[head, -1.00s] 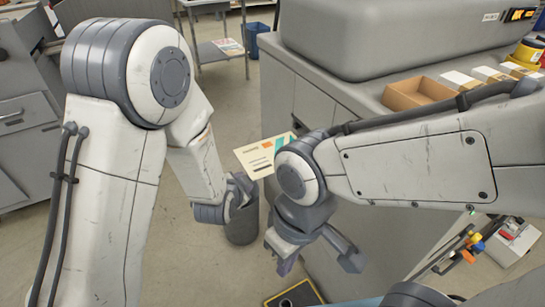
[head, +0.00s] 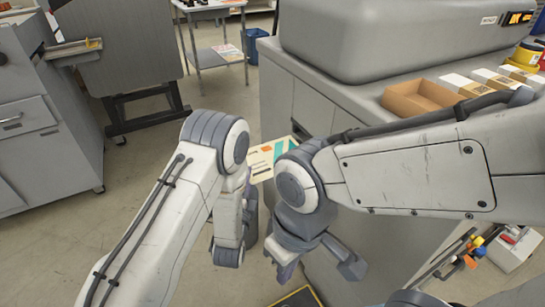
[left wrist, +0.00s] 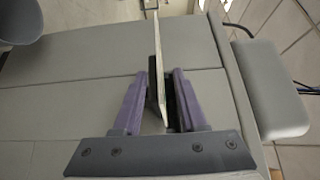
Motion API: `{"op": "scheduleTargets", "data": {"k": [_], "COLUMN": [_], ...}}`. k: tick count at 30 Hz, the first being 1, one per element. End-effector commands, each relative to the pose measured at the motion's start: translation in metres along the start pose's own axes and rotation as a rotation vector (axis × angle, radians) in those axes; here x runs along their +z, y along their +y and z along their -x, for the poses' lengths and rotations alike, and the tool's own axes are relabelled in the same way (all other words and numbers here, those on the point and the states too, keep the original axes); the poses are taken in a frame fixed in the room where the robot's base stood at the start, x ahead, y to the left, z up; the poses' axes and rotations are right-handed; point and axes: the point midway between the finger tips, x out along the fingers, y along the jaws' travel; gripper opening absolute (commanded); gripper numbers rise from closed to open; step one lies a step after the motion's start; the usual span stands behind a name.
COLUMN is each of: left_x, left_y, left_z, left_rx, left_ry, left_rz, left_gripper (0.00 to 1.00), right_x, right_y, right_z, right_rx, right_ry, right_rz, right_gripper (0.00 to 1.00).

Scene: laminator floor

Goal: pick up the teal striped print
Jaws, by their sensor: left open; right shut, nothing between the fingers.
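The teal striped print (head: 266,158) is a cream sheet with an orange patch, dark text and teal stripes. In the head view it stands out beside the grey machine, partly hidden by both my arms. In the left wrist view the print (left wrist: 159,60) shows edge-on as a thin pale strip. It runs between the two purple fingers of my left gripper (left wrist: 161,78), which are open on either side of it. A dark piece lies against its left face. My right gripper (head: 350,266) is shut and empty, lower and to the right.
The grey machine (head: 305,105) stands close on the right, with an open cardboard box (head: 415,99) on its ledge. A grey cabinet (head: 45,130) is at left. Floor between is clear.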

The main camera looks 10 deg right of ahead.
Motion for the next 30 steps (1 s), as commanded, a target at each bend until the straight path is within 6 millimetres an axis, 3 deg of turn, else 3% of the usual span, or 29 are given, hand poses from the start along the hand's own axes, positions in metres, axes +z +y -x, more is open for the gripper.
{"op": "scheduleTargets", "data": {"k": [15,23,27,30], "left_x": [-0.003,-0.004,-0.004,-0.004], "left_y": [0.0,0.001,0.001,0.001], "left_z": [-0.058,-0.061,-0.061,-0.061], "left_rx": [0.001,0.002,0.002,0.002], "left_ry": [0.0,0.001,0.001,0.001], "left_rz": [0.002,0.002,0.002,0.002], "left_gripper": [0.41,0.41,0.0,0.0], "right_x": [-0.001,-0.001,-0.001,-0.001], "right_y": [-0.001,-0.001,-0.001,-0.001], "right_z": [0.01,0.01,0.01,0.01], "right_rx": [0.0,0.0,0.0,0.0], "right_ry": [0.0,0.0,0.0,0.0], "right_rz": [0.0,0.0,0.0,0.0], "right_gripper": [0.0,0.0,0.0,0.0]}}
